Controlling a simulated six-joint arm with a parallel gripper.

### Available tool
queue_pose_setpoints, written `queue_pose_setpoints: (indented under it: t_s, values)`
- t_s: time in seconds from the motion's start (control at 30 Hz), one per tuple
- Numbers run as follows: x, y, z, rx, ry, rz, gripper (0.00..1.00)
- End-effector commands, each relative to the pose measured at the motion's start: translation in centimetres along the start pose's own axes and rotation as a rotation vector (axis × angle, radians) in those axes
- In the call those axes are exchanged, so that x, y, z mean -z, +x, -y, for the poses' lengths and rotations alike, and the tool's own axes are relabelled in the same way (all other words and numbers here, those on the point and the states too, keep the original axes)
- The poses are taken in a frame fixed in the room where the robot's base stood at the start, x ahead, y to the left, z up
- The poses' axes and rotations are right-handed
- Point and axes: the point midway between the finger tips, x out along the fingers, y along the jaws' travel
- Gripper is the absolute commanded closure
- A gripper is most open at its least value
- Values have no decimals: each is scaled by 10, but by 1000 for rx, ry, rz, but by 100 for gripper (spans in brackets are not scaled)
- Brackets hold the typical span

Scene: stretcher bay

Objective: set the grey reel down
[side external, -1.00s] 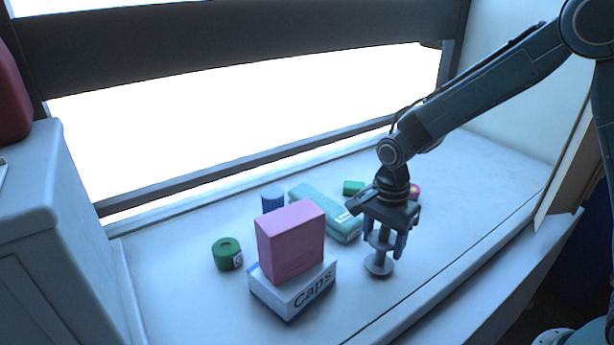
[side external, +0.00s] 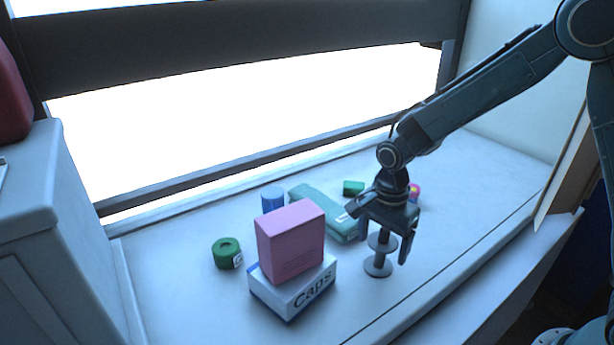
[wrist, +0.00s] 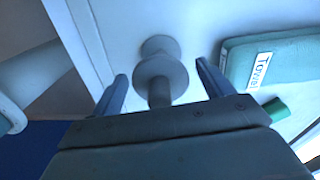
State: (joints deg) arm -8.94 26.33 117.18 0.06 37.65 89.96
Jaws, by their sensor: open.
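The grey reel (side external: 378,267) stands upright on the white counter, its lower flange resting on the surface. My gripper (side external: 385,250) is above and around it, pointing down, with its fingers spread wide. In the wrist view the grey reel (wrist: 160,73) shows between the two fingers of my gripper (wrist: 160,85), with a gap on each side. The fingers do not touch it there. The top of the reel is partly hidden by my gripper in the side view.
A pink box (side external: 290,240) sits on a white "caps" box (side external: 293,294) to the left. The counter's front right is clear.

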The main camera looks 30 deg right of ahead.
Motion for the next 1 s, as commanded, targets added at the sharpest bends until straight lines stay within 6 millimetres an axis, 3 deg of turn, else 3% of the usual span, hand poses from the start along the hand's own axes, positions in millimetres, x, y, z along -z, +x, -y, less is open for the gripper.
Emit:
queue_pose_setpoints:
  t_s: [0.27,0.7,1.0]
  values:
    - [0,-20,1,4,0,0,21]
    - [0,-89,1,6,1,0,21]
    - [0,-118,1,4,1,0,21]
